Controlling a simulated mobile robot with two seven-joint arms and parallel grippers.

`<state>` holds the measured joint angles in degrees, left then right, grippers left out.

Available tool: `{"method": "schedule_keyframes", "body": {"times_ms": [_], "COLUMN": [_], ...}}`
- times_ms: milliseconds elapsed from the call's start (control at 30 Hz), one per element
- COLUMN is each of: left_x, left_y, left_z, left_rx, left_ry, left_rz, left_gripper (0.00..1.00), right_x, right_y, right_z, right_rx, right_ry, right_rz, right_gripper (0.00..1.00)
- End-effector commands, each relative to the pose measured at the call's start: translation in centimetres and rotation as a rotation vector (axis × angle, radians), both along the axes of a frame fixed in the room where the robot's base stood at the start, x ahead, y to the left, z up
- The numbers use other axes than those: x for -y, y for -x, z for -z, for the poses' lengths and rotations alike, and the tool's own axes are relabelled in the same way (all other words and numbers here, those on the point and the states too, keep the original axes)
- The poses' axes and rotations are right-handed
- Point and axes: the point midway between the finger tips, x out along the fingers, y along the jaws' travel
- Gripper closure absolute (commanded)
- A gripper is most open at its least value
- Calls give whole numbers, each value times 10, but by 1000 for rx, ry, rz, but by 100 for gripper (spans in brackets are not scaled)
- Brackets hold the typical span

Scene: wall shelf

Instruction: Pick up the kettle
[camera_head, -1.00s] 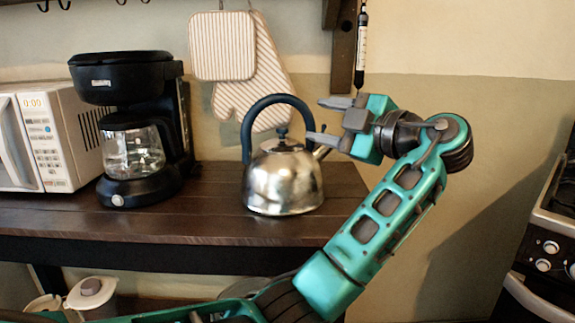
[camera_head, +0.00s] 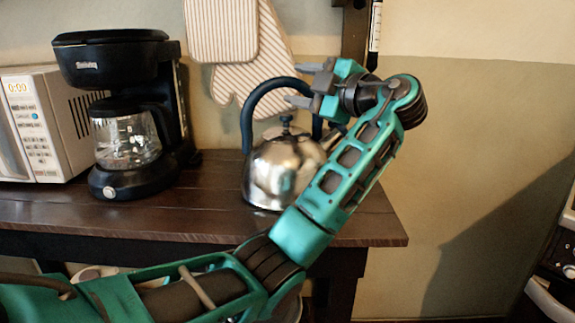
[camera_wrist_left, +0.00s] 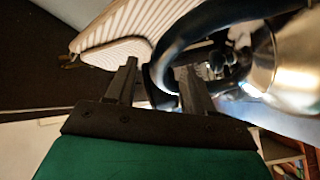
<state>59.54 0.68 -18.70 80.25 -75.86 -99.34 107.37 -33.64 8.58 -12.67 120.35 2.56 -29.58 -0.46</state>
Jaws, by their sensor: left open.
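A shiny steel kettle (camera_head: 270,172) with a dark blue arched handle (camera_head: 247,112) stands upright on the dark wooden counter (camera_head: 130,222). My left gripper (camera_head: 300,85) is open at the upper right side of the handle, its fingers pointing left. In the left wrist view, the handle (camera_wrist_left: 165,60) passes at or just beyond the gap between the open fingers (camera_wrist_left: 158,85); I cannot tell whether they touch it. The steel body shows there too (camera_wrist_left: 295,60). My left forearm hides the kettle's lower right side and part of its spout. My right gripper is not in view.
A black coffee maker (camera_head: 112,70) with a glass pot stands left of the kettle, and a white microwave (camera_head: 42,120) is at the far left. Striped oven mitts (camera_head: 222,32) hang on the wall behind the handle. A stove (camera_head: 560,250) is at the right edge.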

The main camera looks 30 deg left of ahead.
Motion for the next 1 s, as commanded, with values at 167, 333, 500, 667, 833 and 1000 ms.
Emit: {"method": "schedule_keyframes", "body": {"times_ms": [167, 333, 500, 667, 833, 1000], "left_x": [-29, -44, -45, -45, -45, -45], "left_y": [-5, -10, -10, -10, -10, -10], "left_z": [3, 3, 2, 2, 2, 2], "left_rx": [0, 0, 0, 0, 0, 0], "left_ry": [-1, -1, 0, 0, 0, 0], "left_rz": [-5, -2, 0, -1, -1, -1], "left_gripper": [47, 47, 47, 56, 72, 88], "right_x": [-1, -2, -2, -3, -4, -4], "right_y": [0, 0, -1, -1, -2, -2], "right_z": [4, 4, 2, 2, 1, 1], "right_rx": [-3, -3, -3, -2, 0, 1], "right_ry": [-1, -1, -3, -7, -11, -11], "right_rz": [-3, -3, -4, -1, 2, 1], "right_gripper": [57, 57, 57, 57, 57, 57]}}
